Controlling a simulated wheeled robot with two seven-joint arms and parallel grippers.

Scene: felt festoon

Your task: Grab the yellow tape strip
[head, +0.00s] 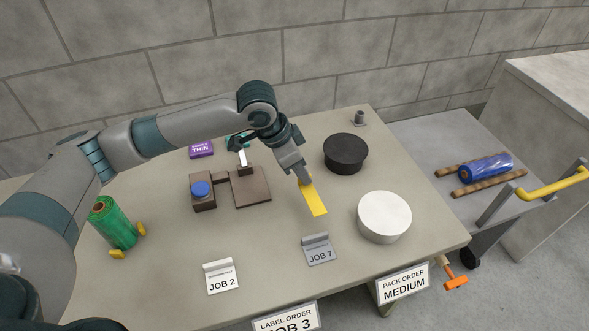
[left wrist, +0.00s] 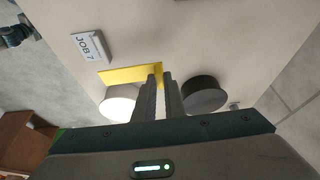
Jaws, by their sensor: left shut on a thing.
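The yellow tape strip (head: 314,200) is a flat yellow rectangle in the middle right of the table, between the black disc and the white disc. My left gripper (head: 302,180) reaches down to its far end and is shut on it. In the left wrist view the strip (left wrist: 128,75) extends to the left from between the closed fingers (left wrist: 159,78). Whether the strip touches the table is hard to tell. My right gripper is not in view.
A black disc (head: 345,153) and a white disc (head: 384,217) flank the strip. A JOB 7 card (head: 320,250) and a JOB 2 card (head: 222,277) stand nearer the front. A brown fixture (head: 252,190), a green roll (head: 113,223) and a purple box (head: 201,149) sit to the left.

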